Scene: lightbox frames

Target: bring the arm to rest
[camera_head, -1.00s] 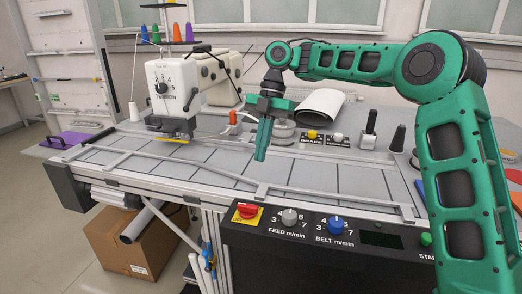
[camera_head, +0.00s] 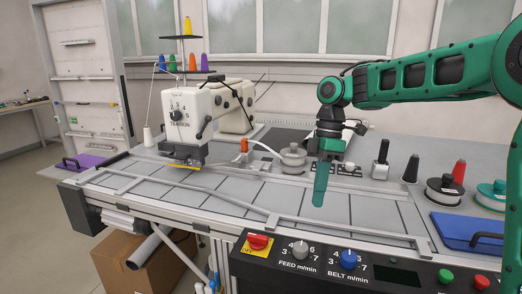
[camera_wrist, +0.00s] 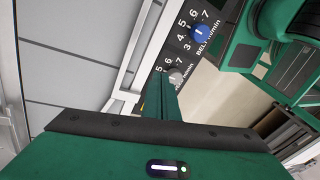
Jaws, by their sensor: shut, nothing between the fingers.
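My green arm reaches in from the right in the head view, with the wrist bent so that the hand hangs down. My gripper (camera_head: 318,203) points down above the grey segmented belt (camera_head: 240,190), right of its middle. Its fingers are closed together with nothing between them. In the wrist view the closed fingers (camera_wrist: 158,90) extend over the control panel's edge, with the blue belt knob (camera_wrist: 200,33) and the grey feed knob (camera_wrist: 176,75) beyond them.
A white sewing machine (camera_head: 180,115) stands at the belt's left. A black control panel (camera_head: 370,265) runs along the front. Thread spools (camera_head: 445,190), a blue tray (camera_head: 465,232) and a grey weight (camera_head: 292,158) lie around the belt. A cardboard box (camera_head: 125,260) stands below.

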